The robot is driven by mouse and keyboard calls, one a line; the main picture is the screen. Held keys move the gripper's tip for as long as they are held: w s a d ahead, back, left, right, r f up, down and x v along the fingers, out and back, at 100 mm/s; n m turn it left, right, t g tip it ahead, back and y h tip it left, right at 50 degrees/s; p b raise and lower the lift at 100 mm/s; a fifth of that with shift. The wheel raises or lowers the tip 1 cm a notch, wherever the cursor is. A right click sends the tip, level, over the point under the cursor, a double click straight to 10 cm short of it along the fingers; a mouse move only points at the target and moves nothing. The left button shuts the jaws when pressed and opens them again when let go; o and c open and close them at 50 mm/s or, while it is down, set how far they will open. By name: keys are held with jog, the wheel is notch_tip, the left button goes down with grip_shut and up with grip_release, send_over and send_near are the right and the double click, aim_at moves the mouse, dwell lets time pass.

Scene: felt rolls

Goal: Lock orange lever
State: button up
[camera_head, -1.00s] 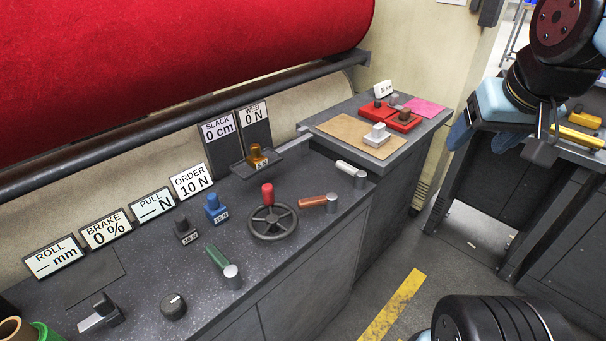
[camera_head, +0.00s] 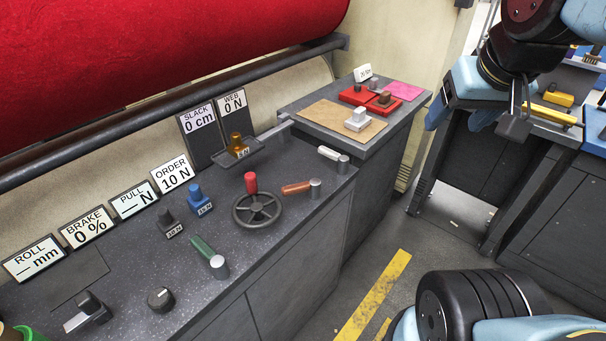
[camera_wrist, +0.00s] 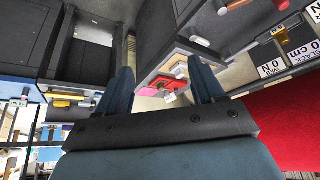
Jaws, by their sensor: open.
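The orange lever (camera_head: 297,188) lies on the dark bench top in the head view, right of the black handwheel (camera_head: 257,210). Its handle points left from a grey metal pivot (camera_head: 315,188). In the wrist view part of an orange-brown handle (camera_wrist: 238,4) shows at the top edge. My gripper (camera_wrist: 160,68) is open and empty, its two dark blue fingers spread apart. It hangs well away from the lever, beyond the bench at the upper right of the head view. Nothing touches the lever.
A white lever (camera_head: 328,153) and a green lever (camera_head: 203,246) flank the orange one. A red knob (camera_head: 251,183) stands on the handwheel. Weights and display cards line the back. A side table (camera_head: 290,104) holds red trays. Floor with a yellow stripe (camera_head: 372,297) lies in front.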

jog(key=shift+c, duration=0.5)
jog(key=shift+w+a, duration=0.1)
jog(key=shift+w, duration=0.05)
jog(key=shift+c, duration=0.8)
jog(key=w+a+n, duration=0.1)
jog(key=w+n, duration=0.1)
jog(key=w+a+f+n+g, duration=0.1)
jog(key=w+a+n, duration=0.2)
jog(key=w, duration=0.1)
jog(key=shift+w+a+f+n+g, duration=0.3)
jog(key=shift+w+a+n, duration=0.05)
jog(key=shift+a+n, duration=0.05)
jog(key=n+g, duration=0.4)
jog(key=n, duration=1.2)
send_over(293, 186)
notch_tip(293, 186, down, 16)
notch_tip(293, 186, down, 13)
jog(key=shift+f, duration=0.2)
jog(key=shift+c, duration=0.4)
grip_shut()
